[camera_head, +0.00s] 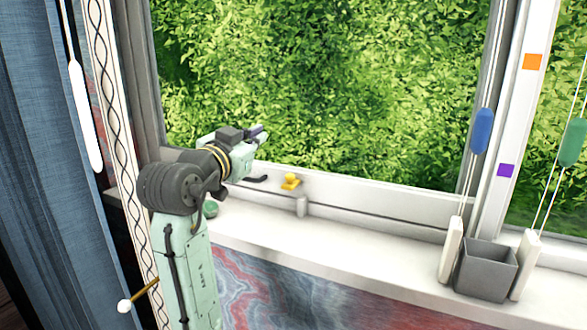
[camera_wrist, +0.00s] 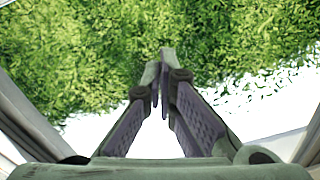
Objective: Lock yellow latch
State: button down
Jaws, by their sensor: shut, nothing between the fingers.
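The yellow latch (camera_head: 290,181) is a small piece on the lower rail of the window frame in the head view. My gripper (camera_head: 259,133) is up and to the left of it, in front of the window, pointing right and apart from the latch. In the wrist view my gripper (camera_wrist: 164,75) has its two fingers together at the tips, with nothing between them. The latch does not show in the wrist view, which looks onto green leaves. The latch is too small to tell whether it is locked.
A white sill (camera_head: 340,249) runs below the window. A grey open box (camera_head: 486,272) stands on it at the right, near cords with a blue pull (camera_head: 481,131) and a green pull (camera_head: 573,142). A small green round thing (camera_head: 210,208) is beside my arm. A blue curtain (camera_head: 35,150) hangs at left.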

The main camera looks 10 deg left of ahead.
jog(key=d+f+m+g+h, duration=0.1)
jog(key=d, duration=0.1)
jog(key=w+d+f+m+g+h, duration=0.1)
jog(key=d+f, duration=0.1)
jog(key=shift+d+f+g, duration=0.15)
jog(key=shift+f+g, duration=0.15)
jog(key=shift+g, duration=0.1)
jog(key=shift+w, duration=0.1)
jog(key=p, duration=0.3)
send_over(293, 187)
jog(key=w+d, duration=0.2)
jog(key=shift+w+a+f, duration=0.1)
jog(key=shift+a+f, duration=0.1)
jog(key=shift+f, duration=0.65)
jog(key=f, duration=0.1)
jog(key=s+a+f, duration=0.1)
jog(key=p, duration=0.1)
jog(key=shift+s+a+f, duration=0.2)
jog(key=shift+a+f, duration=0.05)
jog(key=shift+f, duration=0.15)
jog(key=shift+s+f, duration=0.1)
jog(key=shift+f, duration=0.3)
jog(key=shift+a+f, duration=0.1)
jog(key=shift+s+f+h+b, duration=0.15)
jog(key=shift+h+b, duration=0.15)
jog(key=shift+b, duration=0.55)
